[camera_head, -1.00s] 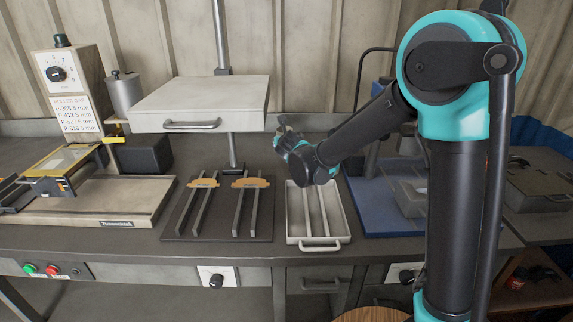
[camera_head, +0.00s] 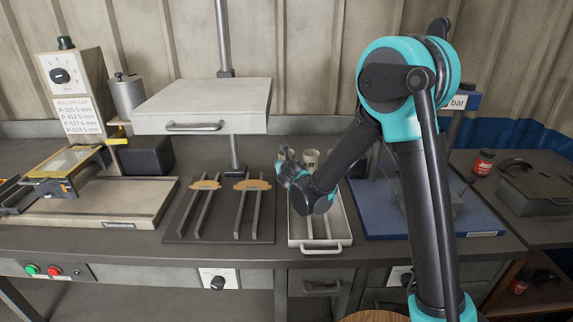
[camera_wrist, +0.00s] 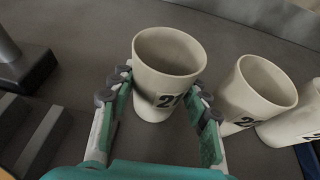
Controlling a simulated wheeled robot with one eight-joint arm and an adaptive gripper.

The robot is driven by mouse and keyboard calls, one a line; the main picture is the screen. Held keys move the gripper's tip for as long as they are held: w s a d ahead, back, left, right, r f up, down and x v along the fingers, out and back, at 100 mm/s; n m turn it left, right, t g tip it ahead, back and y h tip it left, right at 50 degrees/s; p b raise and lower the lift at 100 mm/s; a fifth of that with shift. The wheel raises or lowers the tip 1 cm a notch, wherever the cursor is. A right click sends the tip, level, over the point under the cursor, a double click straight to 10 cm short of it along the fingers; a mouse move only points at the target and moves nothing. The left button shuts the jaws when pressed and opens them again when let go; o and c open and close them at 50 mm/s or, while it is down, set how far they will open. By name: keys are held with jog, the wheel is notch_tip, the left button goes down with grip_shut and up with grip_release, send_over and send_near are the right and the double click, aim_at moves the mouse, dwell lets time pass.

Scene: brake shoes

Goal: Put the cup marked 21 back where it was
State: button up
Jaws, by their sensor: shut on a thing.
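The cup marked 21 (camera_wrist: 167,72) is pale, with its open rim upward and dark digits partly visible on its side in the wrist view. My gripper (camera_wrist: 158,98) has a finger on each side of it and is shut on it. The cup's base is close to the dark bench top; I cannot tell whether it touches. In the head view my gripper (camera_head: 287,156) is behind the grey tray, at the back of the bench. There my wrist hides most of the held cup.
Two more pale cups, a nearer one (camera_wrist: 258,95) and another (camera_wrist: 296,124), stand to the right in the wrist view. In the head view, a cup (camera_head: 311,158) shows right of my gripper. The grey tray (camera_head: 345,232) is in front. A post base (camera_head: 234,172) stands left.

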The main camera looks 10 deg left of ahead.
jog(key=shift+f, duration=0.1)
jog(key=o, duration=1.3)
jog(key=shift+c, duration=0.2)
jog(key=shift+s+r, duration=0.1)
jog(key=shift+r, duration=0.1)
jog(key=v, duration=1.1)
jog(key=shift+s+d+r, duration=0.15)
jog(key=shift+s, duration=0.2)
